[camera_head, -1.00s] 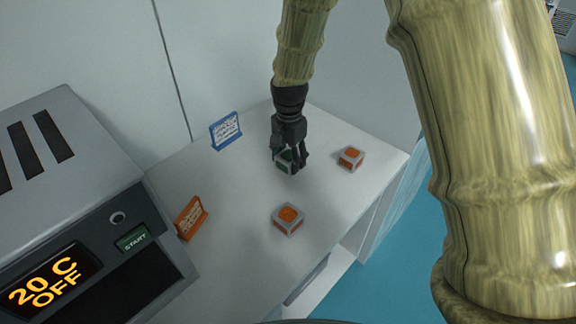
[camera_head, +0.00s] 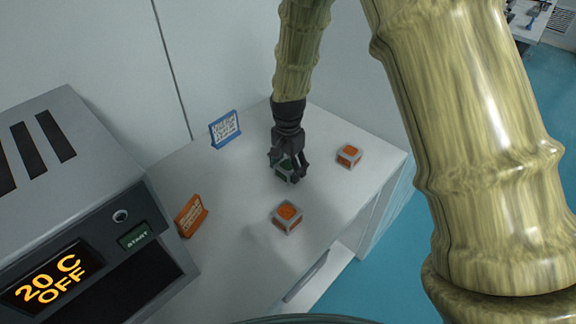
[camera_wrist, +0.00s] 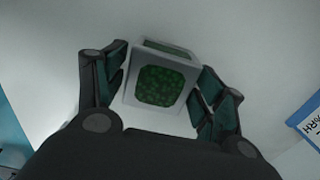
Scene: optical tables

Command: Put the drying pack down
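The drying pack is a small pale cube with green granular faces; in the wrist view the green pack (camera_wrist: 160,86) sits slightly turned between my two fingers. In the head view the green pack (camera_head: 283,168) is partly hidden by my gripper (camera_head: 288,172). The pack appears to rest on the white table (camera_head: 240,200). My gripper's fingers are spread to either side of it, with narrow gaps showing in the wrist view. My gripper is open around the pack.
Two orange packs stand close by: one orange pack (camera_head: 348,156) to the right, another orange pack (camera_head: 287,217) nearer. A blue sign (camera_head: 225,130) stands at the back and an orange sign (camera_head: 190,216) at the left. A grey oven (camera_head: 90,200) reading "20 C OFF" fills the left.

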